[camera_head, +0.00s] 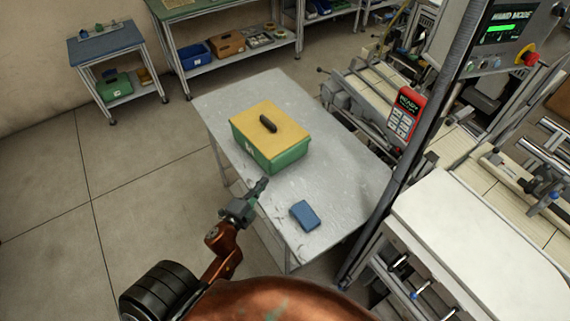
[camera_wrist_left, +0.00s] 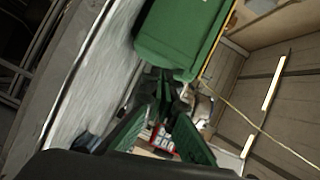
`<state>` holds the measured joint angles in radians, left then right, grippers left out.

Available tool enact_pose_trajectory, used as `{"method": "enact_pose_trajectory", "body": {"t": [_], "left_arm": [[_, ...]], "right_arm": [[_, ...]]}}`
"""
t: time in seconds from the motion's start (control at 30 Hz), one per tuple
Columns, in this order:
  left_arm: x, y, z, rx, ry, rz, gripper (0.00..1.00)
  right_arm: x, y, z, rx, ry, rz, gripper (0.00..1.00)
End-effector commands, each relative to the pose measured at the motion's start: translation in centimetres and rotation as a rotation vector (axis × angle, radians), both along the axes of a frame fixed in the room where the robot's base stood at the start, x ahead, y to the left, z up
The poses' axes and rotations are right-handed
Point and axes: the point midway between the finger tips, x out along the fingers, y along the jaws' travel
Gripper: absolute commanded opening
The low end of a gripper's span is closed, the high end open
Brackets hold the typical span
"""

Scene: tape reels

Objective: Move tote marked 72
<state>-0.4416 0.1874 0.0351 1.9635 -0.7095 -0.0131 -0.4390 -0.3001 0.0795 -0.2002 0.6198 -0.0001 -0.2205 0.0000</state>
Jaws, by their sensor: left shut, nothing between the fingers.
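A green tote (camera_head: 272,155) with a yellow lid and a black handle stands upright on the grey metal table (camera_head: 345,185). A small white mark shows on its side, too small to read. My left gripper (camera_head: 262,184) is shut and empty, just in front of the tote's near side, by the table's left edge. In the left wrist view the tote (camera_wrist_left: 180,40) fills the top middle, beyond the shut fingertips (camera_wrist_left: 163,85). I cannot tell whether the fingertips touch it. My right gripper is not in view.
A blue flat item (camera_head: 304,215) lies on the table near the front. A red handheld panel (camera_head: 404,115) and a grey post stand at the right, beside a conveyor machine. A side table (camera_head: 105,42) and shelving stand at the back. The floor at left is clear.

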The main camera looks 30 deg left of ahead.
Motion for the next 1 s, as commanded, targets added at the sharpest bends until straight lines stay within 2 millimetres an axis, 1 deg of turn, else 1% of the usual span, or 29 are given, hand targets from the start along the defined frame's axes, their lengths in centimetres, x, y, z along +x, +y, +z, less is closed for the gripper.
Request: {"method": "enact_pose_trajectory", "body": {"t": [0.03,0.1,0.2,0.3,0.37,0.47,0.8,0.87,0.93,1.0], "left_arm": [[0.4,-1.0,0.1,0.059,-0.022,-0.057,0.00],[0.6,-2.4,0.2,0.125,-0.047,-0.124,0.00],[0.7,-3.7,0.2,0.183,-0.068,-0.188,0.00],[1.1,-4.4,0.2,0.206,-0.080,-0.216,0.00],[1.6,-4.6,0.3,0.210,-0.083,-0.222,0.00],[2.9,-4.8,0.4,0.209,-0.084,-0.222,0.00],[9.8,-5.5,0.4,0.206,-0.084,-0.219,0.00],[10.9,-5.6,0.4,0.206,-0.083,-0.220,0.00],[11.2,-4.3,0.2,0.209,-0.079,-0.217,0.00],[11.5,-3.4,0.3,0.209,-0.080,-0.218,0.00]], "right_arm": [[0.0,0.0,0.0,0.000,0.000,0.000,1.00],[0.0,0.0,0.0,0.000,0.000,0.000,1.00],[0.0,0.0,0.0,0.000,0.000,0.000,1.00],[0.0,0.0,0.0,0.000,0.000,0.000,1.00],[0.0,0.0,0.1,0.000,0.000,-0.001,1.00],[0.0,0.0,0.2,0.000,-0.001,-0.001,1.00],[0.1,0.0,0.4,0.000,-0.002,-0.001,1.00],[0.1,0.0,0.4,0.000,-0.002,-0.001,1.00],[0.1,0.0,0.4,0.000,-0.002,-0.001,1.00],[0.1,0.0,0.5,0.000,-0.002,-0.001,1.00]]}}
